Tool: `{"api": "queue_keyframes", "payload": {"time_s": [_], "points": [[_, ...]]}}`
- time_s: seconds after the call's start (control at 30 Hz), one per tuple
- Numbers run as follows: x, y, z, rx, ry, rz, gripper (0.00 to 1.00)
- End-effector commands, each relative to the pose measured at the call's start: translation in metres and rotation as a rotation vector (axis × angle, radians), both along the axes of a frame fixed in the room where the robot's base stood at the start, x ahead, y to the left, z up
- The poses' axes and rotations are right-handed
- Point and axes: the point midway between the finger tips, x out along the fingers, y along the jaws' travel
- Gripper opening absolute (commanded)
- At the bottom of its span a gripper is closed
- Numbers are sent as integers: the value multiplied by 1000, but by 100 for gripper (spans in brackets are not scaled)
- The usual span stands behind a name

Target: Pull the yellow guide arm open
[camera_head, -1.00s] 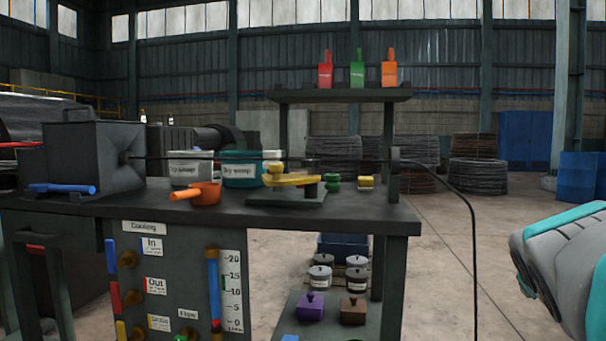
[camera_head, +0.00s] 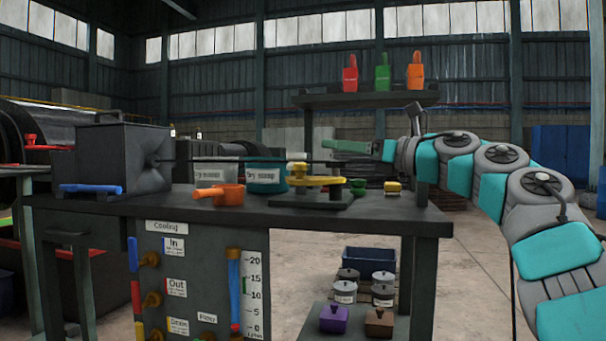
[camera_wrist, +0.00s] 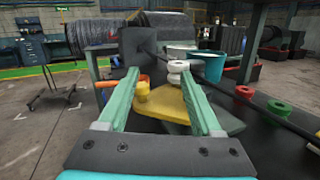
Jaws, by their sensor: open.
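In the head view my gripper (camera_head: 345,146) is above and to the right of the guide arm, pointing left.
A dark wire runs across the bench from a dark box (camera_head: 125,158). An orange ladle (camera_head: 222,194), a teal soap tub (camera_head: 266,177), a white tub (camera_head: 215,173), a green spool (camera_head: 358,187) and a yellow spool (camera_head: 393,187) stand nearby. A shelf (camera_head: 365,99) is above.

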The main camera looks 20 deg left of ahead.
Motion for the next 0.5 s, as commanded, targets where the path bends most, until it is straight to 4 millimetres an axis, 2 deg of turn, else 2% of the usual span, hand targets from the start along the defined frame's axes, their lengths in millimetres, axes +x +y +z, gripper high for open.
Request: {"api": "queue_keyframes", "payload": {"time_s": [0.03,0.1,0.2,0.37,0.5], "points": [[-7,6,-15,-50,-20,37,66],[-14,11,-30,-101,-40,74,66],[-21,16,-40,-141,-58,106,66],[-21,29,-42,-153,-61,116,66],[-16,50,-40,-150,-60,117,66]]}}
